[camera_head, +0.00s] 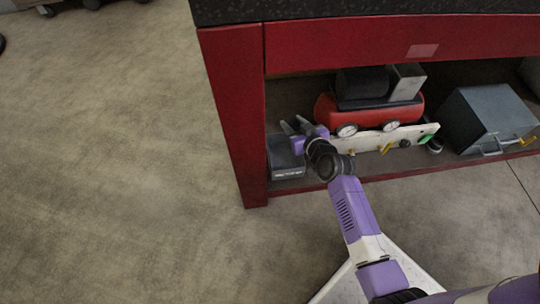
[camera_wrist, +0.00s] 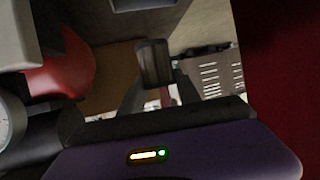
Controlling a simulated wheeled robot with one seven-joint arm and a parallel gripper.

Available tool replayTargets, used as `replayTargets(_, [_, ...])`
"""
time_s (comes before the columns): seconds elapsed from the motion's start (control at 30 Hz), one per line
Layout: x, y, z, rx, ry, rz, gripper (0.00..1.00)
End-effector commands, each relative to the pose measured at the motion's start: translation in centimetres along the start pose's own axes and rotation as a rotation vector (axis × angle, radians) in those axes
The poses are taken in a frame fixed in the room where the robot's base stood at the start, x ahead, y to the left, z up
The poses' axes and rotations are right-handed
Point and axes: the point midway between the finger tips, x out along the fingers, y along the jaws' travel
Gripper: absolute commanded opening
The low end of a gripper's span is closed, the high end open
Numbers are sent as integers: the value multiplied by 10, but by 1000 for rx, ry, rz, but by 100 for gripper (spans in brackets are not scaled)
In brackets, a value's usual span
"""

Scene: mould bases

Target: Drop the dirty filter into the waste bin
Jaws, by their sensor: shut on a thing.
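My gripper (camera_wrist: 156,82) is shut on a dark, short cylinder-like piece, which I take to be the dirty filter (camera_wrist: 154,62). It sits between the two fingertips in the wrist view. In the head view my gripper (camera_head: 294,126) is at the left end of the bench's lower shelf, close to the red leg. The filter cannot be made out there. A dark grey open box with a pale label, perhaps the waste bin (camera_head: 288,173), stands on that shelf just below my gripper. My gripper and wrist partly hide it.
The red bench (camera_head: 232,110) has a thick leg left of my gripper and a top above it. A red compressor (camera_head: 326,108) with gauges and a pale panel (camera_head: 365,139) stand to the right. A grey metal box (camera_head: 487,115) is farther right. The floor at left is clear.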

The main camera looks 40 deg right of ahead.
Motion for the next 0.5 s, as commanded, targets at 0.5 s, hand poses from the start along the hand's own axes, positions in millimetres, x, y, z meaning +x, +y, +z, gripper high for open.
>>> replayTargets(0.5, [18,0,43,-9,1,-1,0])
